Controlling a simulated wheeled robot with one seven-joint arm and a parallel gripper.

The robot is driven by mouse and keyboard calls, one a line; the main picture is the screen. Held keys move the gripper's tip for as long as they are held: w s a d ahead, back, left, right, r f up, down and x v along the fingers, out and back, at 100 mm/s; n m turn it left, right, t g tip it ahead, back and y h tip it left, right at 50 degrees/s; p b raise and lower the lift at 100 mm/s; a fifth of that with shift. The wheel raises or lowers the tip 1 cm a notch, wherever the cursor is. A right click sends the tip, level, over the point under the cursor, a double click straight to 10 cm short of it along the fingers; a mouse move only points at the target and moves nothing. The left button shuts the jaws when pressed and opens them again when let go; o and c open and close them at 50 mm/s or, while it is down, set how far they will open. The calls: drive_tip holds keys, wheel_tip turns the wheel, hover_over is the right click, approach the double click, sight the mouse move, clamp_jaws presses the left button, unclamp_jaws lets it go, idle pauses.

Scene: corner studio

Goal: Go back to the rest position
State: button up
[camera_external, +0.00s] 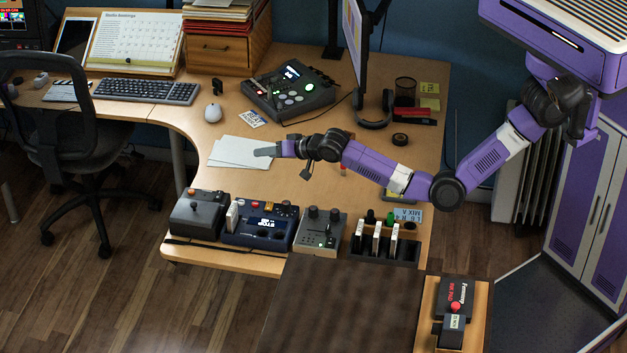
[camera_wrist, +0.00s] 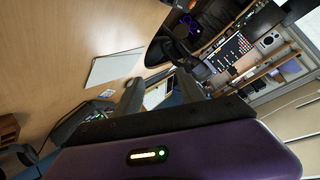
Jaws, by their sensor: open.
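My purple arm reaches in from the right over the desk (camera_external: 300,182) in the external view. My gripper (camera_external: 262,151) is at the arm's left end, just above or beside the white paper sheets (camera_external: 238,152); I cannot tell its exact height. In the wrist view the two dark fingers of my gripper (camera_wrist: 157,95) stand apart with nothing between them. The paper sheets (camera_wrist: 113,67) lie on the desk to the left of the fingers there.
A row of control boxes (camera_external: 258,226) lines the desk's front edge below my arm. A mixer device (camera_external: 290,92), a monitor (camera_external: 360,40), headphones (camera_external: 374,112) and a white mouse (camera_external: 213,113) stand behind. A chair (camera_external: 62,120) is at the left.

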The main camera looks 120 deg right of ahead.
drive_tip(key=s+a+f+n+t, duration=0.1)
drive_tip(key=a+n+t, duration=0.1)
drive_tip(key=a, duration=0.3)
drive_tip(key=s+a+n+t, duration=0.2)
drive_tip(key=a+n+t, duration=0.1)
drive_tip(key=a, duration=0.3)
drive_tip(key=s+a+f+n+t, duration=0.1)
drive_tip(key=a+n+t, duration=0.1)
drive_tip(key=a+n, duration=0.3)
drive_tip(key=shift+s+a+f, duration=0.25)
drive_tip(key=shift+a+f, duration=0.1)
drive_tip(key=shift+a, duration=0.15)
drive_tip(key=s+a+r+n+t+y, duration=0.1)
drive_tip(key=s+a+n+t+y, duration=0.15)
drive_tip(key=s+a, duration=0.7)
drive_tip(key=s+a+r+n+t+y, duration=0.1)
drive_tip(key=s+a+n+y, duration=0.4)
drive_tip(key=a, duration=0.8)
drive_tip(key=s+a+r+n+t+y, duration=0.1)
drive_tip(key=s+a+n+t+y, duration=0.1)
drive_tip(key=s+a, duration=0.75)
drive_tip(key=s+a+f+g+y, duration=0.2)
drive_tip(key=s+a+f+g, duration=0.1)
drive_tip(key=s+a, duration=0.4)
drive_tip(key=shift+s+a, duration=0.2)
drive_tip(key=shift+s, duration=1.25)
